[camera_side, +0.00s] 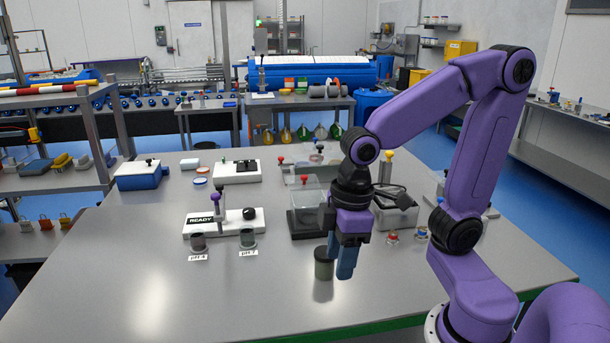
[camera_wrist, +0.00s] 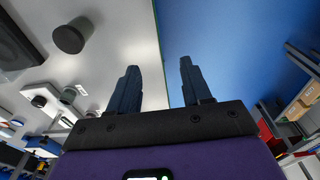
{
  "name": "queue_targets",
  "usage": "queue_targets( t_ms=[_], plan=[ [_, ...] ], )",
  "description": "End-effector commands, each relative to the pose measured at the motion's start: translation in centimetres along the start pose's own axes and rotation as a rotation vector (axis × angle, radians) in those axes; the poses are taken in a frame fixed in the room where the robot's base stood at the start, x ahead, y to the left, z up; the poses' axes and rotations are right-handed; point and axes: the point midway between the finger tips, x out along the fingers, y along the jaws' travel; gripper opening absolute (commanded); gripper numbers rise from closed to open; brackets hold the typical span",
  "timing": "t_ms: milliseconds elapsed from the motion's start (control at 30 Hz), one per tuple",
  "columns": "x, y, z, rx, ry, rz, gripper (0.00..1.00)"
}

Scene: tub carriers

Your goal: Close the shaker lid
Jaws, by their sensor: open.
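A box with a dark base and a clear cover with a red knob (camera_side: 306,196) stands mid-table, partly behind my gripper; it may be the shaker. Its dark edge also shows in the wrist view (camera_wrist: 14,46). I cannot tell whether its cover is open or closed.
A dark lidded jar (camera_side: 323,265) stands close beside my fingers on the left. A READY-marked stand (camera_side: 225,224) and two labelled cups (camera_side: 248,239) stand farther left. Small red and blue items (camera_side: 393,237) lie to the right. The table's front left is clear.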

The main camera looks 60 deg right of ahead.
Motion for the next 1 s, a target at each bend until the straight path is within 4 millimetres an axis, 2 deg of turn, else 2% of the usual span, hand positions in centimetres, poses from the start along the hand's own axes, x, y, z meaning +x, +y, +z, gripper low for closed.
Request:
queue_targets(
  t_ms=[33, 200, 333, 467, 667, 800, 900, 1000],
  plan=[
    [-0.5, 1.6, -1.2, 0.066, 0.015, 0.007, 0.49],
    [-2.1, 7.2, -4.2, 0.268, 0.064, 0.036, 0.49],
    [-3.5, 12.2, -5.6, 0.421, 0.101, 0.065, 0.49],
    [-4.9, 17.6, -5.8, 0.575, 0.136, 0.099, 0.49],
    [-7.3, 26.1, -4.1, 0.808, 0.188, 0.163, 0.49],
    [-9.0, 31.7, -1.4, 0.965, 0.219, 0.214, 0.49],
    [-10.1, 34.9, 0.9, 1.059, 0.236, 0.247, 0.49],
    [-10.9, 37.1, 2.8, 1.127, 0.248, 0.273, 0.49]
  ],
)
